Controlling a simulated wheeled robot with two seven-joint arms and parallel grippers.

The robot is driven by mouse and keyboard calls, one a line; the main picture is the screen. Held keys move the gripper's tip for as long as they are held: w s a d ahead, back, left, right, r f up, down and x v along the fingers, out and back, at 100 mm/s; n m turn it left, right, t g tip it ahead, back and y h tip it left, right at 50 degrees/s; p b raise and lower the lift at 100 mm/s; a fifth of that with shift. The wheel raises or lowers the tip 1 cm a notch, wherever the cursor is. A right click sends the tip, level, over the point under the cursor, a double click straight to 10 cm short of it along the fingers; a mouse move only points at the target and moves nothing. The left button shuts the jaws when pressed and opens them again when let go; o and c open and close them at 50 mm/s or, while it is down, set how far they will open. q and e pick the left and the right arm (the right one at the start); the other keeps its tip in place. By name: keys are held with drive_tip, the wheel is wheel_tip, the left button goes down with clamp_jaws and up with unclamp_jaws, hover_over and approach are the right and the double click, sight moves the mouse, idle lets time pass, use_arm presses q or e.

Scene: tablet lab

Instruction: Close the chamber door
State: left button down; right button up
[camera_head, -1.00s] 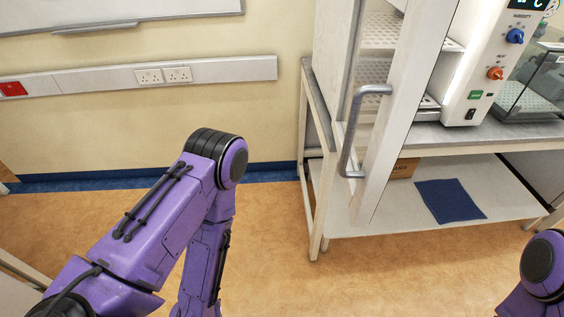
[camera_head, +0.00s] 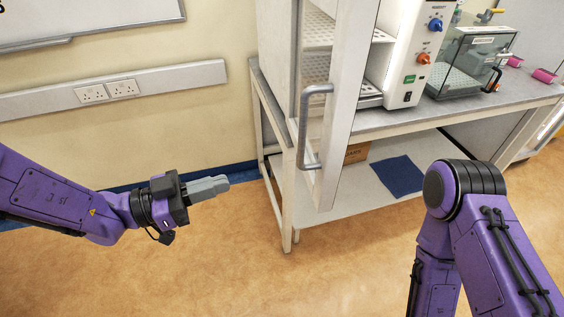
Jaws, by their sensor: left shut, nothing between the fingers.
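The chamber (camera_head: 402,60) stands on the bench, a white cabinet with perforated shelves inside and a control panel on its right. Its chamber door (camera_head: 345,110) stands open, swung out toward me past the bench's front edge. A grey bar handle (camera_head: 303,125) is on the door. My left gripper (camera_head: 226,183) is shut and empty, pointing right. It is left of the handle and a little lower in the picture, apart from it. My right arm (camera_head: 470,230) shows at the right with its elbow raised. Its gripper is out of view.
The bench (camera_head: 450,116) has a lower shelf with a blue cloth (camera_head: 398,176) and a cardboard box (camera_head: 357,152). A glass-sided box (camera_head: 472,62) stands right of the chamber. A wall socket strip (camera_head: 150,84) is at the left. The floor in front is clear.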

use_arm(q)
drive_tip(key=p+x, duration=0.5)
drive_tip(key=x, duration=0.9)
drive_tip(key=shift+s+f, duration=0.1)
